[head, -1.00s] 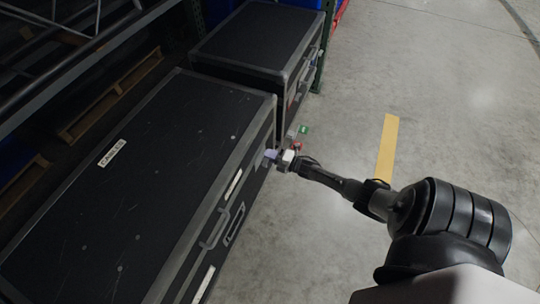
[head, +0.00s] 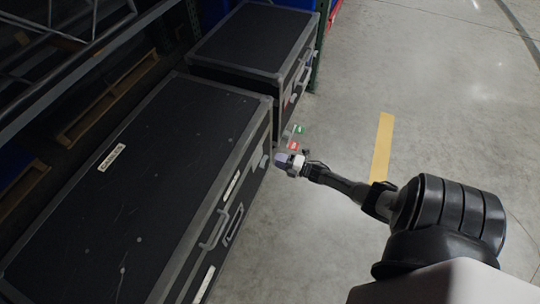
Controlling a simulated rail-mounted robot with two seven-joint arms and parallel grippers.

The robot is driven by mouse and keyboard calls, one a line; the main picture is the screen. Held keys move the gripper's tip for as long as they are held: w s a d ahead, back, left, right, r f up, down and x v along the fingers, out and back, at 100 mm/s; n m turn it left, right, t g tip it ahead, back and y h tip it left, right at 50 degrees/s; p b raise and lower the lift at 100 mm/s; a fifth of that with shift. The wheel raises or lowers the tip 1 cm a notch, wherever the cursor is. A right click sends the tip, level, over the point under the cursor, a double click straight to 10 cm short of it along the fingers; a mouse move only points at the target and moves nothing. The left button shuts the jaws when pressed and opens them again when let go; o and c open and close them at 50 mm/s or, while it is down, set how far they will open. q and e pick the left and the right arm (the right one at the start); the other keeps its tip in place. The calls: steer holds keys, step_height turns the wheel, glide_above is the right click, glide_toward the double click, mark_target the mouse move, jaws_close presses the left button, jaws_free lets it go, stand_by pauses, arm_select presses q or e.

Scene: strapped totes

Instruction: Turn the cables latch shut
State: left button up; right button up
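The large black case (head: 185,130) with grey metal edges lies along the left, its lid down. A white label (head: 111,157) on its lid appears to read "CABLES". A small pale latch (head: 264,161) shows on the case's front face near the far corner. Its exact angle is too small to tell. My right gripper (head: 281,160) is just right of this latch, with a narrow gap between them. Its fingertips are small and seen from above, so whether they are open or shut is unclear. My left gripper is not in view.
A second black case (head: 255,38) stands behind the first. A handle (head: 214,230) stands out from the near case's front. Concrete floor with a yellow stripe (head: 382,145) is free at right.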

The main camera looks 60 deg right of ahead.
steer(key=s+p, duration=0.1)
steer(key=s, duration=0.7)
steer(key=shift+d+p, duration=0.35)
steer(key=shift+d, duration=0.05)
